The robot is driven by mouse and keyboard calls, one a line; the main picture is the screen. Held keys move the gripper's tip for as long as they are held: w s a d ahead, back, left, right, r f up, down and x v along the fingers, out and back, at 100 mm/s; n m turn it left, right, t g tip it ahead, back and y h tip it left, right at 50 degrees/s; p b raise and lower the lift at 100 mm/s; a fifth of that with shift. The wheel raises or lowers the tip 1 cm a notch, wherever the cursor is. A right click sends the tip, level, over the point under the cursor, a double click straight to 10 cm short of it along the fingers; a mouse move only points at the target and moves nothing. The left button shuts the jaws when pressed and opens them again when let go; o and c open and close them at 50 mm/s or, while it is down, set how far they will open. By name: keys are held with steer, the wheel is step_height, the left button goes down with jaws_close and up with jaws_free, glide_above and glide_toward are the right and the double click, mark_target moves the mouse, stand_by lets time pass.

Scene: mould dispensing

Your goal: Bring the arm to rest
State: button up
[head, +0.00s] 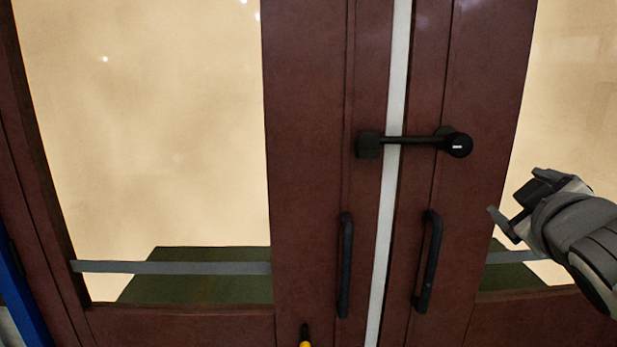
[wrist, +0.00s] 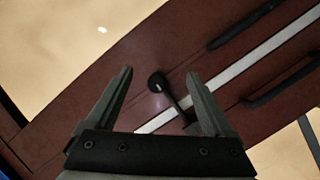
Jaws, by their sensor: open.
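My gripper (head: 502,222) is at the right of the head view, in front of the right door, with its fingers spread and nothing between them that it holds. In the wrist view my gripper (wrist: 162,82) shows two fingers wide apart, pointing toward the dark red doors. A black latch with a round knob (head: 459,145) spans the gap between the doors. In the wrist view the latch knob (wrist: 157,82) appears between the fingers, beyond them; I cannot tell the exact distance.
Two dark red doors with glass panes (head: 150,130) stand closed in front of me. Black vertical handles (head: 345,265) (head: 429,262) stick out below the latch. A small yellow and black object (head: 305,341) shows at the bottom edge. A blue post (head: 14,285) stands at far left.

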steer(key=s+a+f+m+g+y+p, duration=0.4)
steer(key=s+a+f+g, duration=0.5)
steer(key=s+a+f, duration=0.3)
steer(key=a+f+m+y, duration=0.1)
steer(key=a+m, duration=0.1)
steer(key=a, duration=0.1)
steer(key=shift+s+a+f+g, duration=0.25)
steer(key=shift+g, duration=0.05)
